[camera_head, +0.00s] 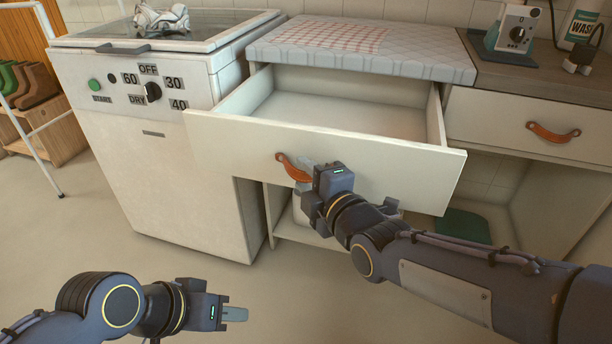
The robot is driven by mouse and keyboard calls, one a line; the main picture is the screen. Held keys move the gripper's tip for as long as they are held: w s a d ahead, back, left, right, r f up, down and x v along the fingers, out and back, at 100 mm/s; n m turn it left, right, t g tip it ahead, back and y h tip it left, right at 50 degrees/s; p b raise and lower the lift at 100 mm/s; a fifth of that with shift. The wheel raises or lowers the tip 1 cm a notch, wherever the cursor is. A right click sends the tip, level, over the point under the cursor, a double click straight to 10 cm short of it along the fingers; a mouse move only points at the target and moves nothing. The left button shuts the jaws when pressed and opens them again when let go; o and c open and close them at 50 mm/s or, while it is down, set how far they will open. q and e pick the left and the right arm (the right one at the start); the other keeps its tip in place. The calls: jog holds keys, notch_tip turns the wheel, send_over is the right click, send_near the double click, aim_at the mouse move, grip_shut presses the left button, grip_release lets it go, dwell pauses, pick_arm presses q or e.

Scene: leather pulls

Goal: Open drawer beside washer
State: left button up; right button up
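The drawer (400,165) beside the washer (175,175) is pulled well out, and its empty inside shows. Its brown leather pull (290,168) is on the front panel, with its right part hidden by my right gripper. My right gripper (312,190) is at the pull, in front of the panel. Its fingers are mostly hidden by its own body, so its grip on the pull cannot be made out. My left gripper (236,314) is low at the left above the floor, away from the drawer. Its fingertips overlap in this view, with nothing seen in them.
A quilted pad (360,48) lies on the counter above the drawer. A second drawer (520,122) at the right is shut. A shoe rack (45,115) stands at the left. An open shelf space lies below the drawers. The floor in front is clear.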

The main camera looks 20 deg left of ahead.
jog(key=p+v, duration=0.2)
jog(key=v, duration=0.4)
jog(key=shift+s+d+r, duration=0.15)
jog(key=shift+d+r, duration=0.05)
jog(key=shift+s+d+f, duration=0.1)
jog(key=shift+s+d, duration=0.25)
jog(key=shift+s, duration=0.05)
